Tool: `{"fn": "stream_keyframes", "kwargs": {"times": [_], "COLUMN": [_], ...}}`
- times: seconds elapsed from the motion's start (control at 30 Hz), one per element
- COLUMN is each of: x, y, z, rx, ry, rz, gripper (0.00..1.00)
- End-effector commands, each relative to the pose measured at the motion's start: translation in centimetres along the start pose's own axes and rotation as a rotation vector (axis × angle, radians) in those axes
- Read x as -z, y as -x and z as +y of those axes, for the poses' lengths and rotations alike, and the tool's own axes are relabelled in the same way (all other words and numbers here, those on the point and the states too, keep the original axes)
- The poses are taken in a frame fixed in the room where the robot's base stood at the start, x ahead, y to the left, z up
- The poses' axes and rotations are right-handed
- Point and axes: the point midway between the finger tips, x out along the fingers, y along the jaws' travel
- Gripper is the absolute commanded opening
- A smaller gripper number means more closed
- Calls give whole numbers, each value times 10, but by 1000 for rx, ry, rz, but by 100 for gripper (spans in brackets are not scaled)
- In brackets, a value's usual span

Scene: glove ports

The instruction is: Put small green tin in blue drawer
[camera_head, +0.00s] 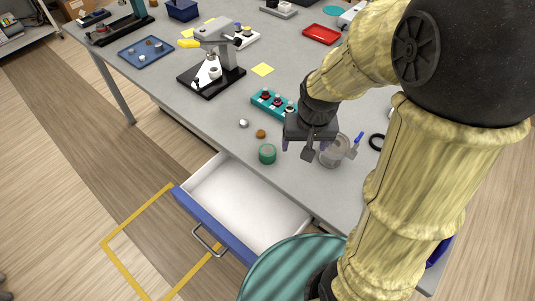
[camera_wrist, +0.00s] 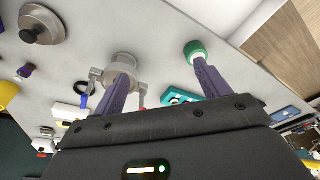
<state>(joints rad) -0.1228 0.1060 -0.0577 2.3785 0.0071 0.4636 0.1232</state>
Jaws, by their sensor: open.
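The small green tin (camera_head: 267,153) stands upright near the table's front edge, just behind the open drawer. The blue drawer (camera_head: 219,232) is pulled out and its white inside is empty. My gripper (camera_head: 297,152) is over the table to the right of the tin, pointing down. In the wrist view my gripper (camera_wrist: 160,75) is open with nothing between its fingers. There the green tin (camera_wrist: 194,50) shows just past the tip of the right finger; whether they touch I cannot tell. The drawer is not clearly seen in the wrist view.
A grey metal pot (camera_head: 331,155) stands close on the gripper's right. A teal block with knobs (camera_head: 268,104) lies behind it. A white knob (camera_head: 243,123) and an orange-brown knob (camera_head: 261,134) lie near the tin. A microscope (camera_head: 215,58) stands further back.

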Motion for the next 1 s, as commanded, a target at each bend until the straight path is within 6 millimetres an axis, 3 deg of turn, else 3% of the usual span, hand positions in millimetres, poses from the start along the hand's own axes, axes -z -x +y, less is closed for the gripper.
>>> {"fn": "stream_keyframes", "kwargs": {"times": [0.1,0.2,0.33,0.77,1.0], "x": [38,64,84,90,87], "y": [-10,-15,-19,-20,-48], "z": [-30,-55,-78,-85,-83], "rx": [-5,-19,-36,-43,-45], "ry": [-38,-77,-113,-128,-127], "rz": [-30,-51,-66,-71,-76], "gripper": [76,76,76,76,76]}}
